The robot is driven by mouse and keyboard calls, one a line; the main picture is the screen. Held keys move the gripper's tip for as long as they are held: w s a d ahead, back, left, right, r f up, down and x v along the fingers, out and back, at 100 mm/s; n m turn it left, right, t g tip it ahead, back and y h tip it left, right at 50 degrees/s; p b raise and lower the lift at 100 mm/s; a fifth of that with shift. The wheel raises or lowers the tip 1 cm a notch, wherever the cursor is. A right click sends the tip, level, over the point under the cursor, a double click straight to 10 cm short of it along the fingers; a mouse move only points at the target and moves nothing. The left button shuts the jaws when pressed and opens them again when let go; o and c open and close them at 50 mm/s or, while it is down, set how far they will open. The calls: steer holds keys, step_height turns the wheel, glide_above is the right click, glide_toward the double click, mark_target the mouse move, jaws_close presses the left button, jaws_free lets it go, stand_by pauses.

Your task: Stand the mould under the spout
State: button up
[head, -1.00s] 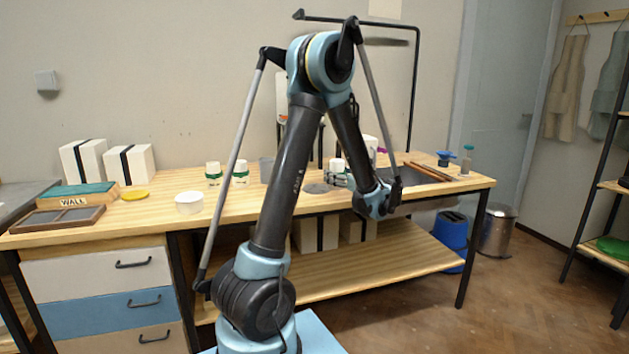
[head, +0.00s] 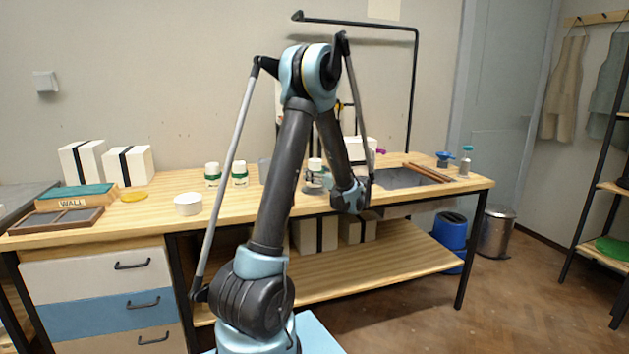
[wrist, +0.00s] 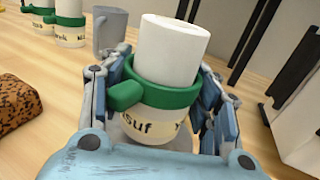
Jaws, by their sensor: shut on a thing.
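The mould (wrist: 170,50) appears to be the white cylinder with a green band and side handle, its label partly readable as "suf". My gripper (wrist: 163,78) is shut around its sides in the wrist view. In the head view the white piece (head: 314,164) is roughly upright at my gripper (head: 319,180), over the middle of the bench. I cannot tell whether its base touches the bench. I cannot make out the spout; my arm covers part of the dark stand at the back.
Two similar green-banded white pieces (head: 213,171) (head: 240,172) and a grey mug (wrist: 109,28) stand to the left. A brown speckled block (wrist: 16,105) lies close by. A strapped white block (wrist: 300,118) is at right. A white bowl (head: 188,204) sits near the front edge.

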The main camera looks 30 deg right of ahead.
steer(key=shift+f, duration=0.85)
steer(key=shift+f, duration=0.1)
steer(key=o, duration=1.2)
steer(key=shift+c, duration=0.2)
steer(key=s, duration=0.4)
steer(key=s+d, duration=0.1)
steer(key=s, duration=0.3)
steer(key=s+d, duration=0.1)
steer(key=s, duration=0.2)
steer(key=shift+s, duration=0.4)
steer(key=shift+s, duration=0.1)
